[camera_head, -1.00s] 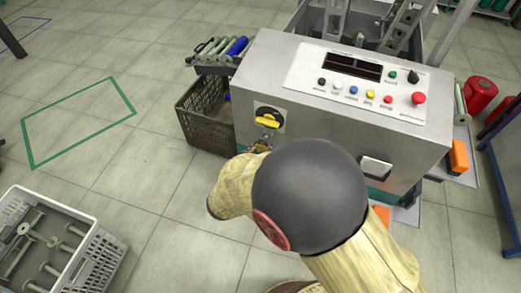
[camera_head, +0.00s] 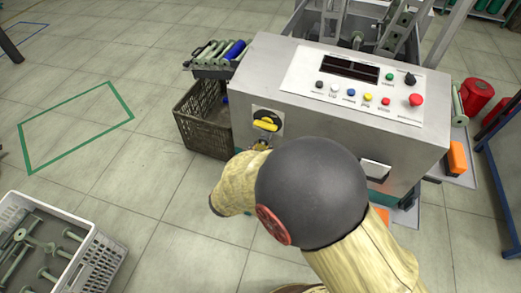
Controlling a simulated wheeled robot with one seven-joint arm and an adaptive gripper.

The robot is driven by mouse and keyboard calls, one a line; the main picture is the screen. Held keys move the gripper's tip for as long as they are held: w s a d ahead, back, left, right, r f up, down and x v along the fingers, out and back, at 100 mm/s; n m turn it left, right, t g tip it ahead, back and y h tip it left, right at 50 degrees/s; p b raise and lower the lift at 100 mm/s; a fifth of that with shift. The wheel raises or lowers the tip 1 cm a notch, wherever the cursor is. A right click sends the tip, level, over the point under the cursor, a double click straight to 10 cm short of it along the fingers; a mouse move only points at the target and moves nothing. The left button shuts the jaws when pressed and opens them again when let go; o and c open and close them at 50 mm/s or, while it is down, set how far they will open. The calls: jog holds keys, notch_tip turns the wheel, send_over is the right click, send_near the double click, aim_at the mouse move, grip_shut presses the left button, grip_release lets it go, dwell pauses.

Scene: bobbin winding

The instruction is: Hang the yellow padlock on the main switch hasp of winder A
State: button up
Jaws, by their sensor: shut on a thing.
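Winder A's grey cabinet (camera_head: 225,85) stands ahead, its front face toward me. On that face at the left is the main switch (camera_head: 266,121), a yellow handle on a dark plate; its hasp is too small to make out. My gripper (camera_head: 261,147) is just below the switch and close to the face, mostly hidden behind my own wrist and the dark round joint. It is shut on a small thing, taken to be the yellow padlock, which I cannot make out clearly. Whether it touches the hasp cannot be told.
A control panel with buttons (camera_head: 356,87) is on top of the cabinet. A brown crate (camera_head: 188,122) stands at its left, below a rack of bobbins (camera_head: 218,58). A white crate of bobbins (camera_head: 96,262) is at the lower left. The floor between is clear.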

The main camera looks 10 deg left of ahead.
jog(key=shift+f, duration=0.5)
dwell(0.8)
jog(key=o, duration=1.4)
jog(key=shift+c, duration=0.2)
jog(key=v, duration=1.2)
